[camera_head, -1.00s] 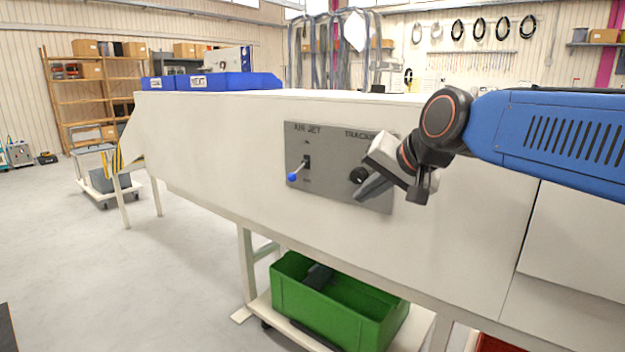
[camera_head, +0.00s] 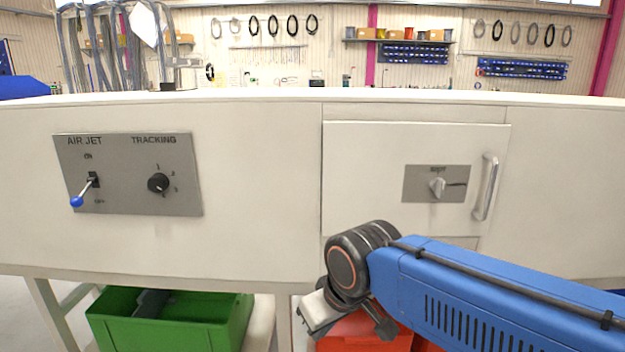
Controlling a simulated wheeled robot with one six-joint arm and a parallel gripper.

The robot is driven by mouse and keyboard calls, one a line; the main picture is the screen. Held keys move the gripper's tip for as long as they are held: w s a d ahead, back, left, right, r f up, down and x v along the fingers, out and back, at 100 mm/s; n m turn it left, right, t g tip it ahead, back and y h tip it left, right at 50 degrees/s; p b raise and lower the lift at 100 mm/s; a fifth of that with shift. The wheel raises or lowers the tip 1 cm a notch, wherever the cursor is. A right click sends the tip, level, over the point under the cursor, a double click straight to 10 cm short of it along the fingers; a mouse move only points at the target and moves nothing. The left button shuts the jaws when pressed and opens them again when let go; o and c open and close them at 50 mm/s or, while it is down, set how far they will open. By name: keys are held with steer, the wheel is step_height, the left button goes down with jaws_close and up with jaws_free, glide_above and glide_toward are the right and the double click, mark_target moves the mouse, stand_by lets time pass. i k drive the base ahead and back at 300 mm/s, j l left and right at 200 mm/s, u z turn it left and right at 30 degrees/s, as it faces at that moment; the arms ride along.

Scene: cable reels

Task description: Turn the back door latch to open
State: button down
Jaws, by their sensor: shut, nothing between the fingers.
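The latch is a small pale knob (camera_head: 437,187) on a grey plate (camera_head: 415,190) fixed to a white door (camera_head: 360,160) in the cabinet side. The plate has a short word above the knob, too small to read surely, and a dark line to its right. A pale upright bar handle (camera_head: 486,187) stands at the door's right edge. The door looks closed, flush with the panel. My gripper (camera_head: 322,328) hangs at the lower middle, below and left of the latch and apart from it. Its fingers are shut and empty, partly hidden by my wrist.
A grey panel (camera_head: 120,195) at left has a blue-tipped air jet lever (camera_head: 80,195) and a black tracking knob (camera_head: 158,183). A green bin (camera_head: 170,330) and a red bin (camera_head: 365,335) sit underneath. The space before the door's upper part is clear.

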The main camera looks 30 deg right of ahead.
mark_target(438, 185)
steer(key=z, duration=1.15)
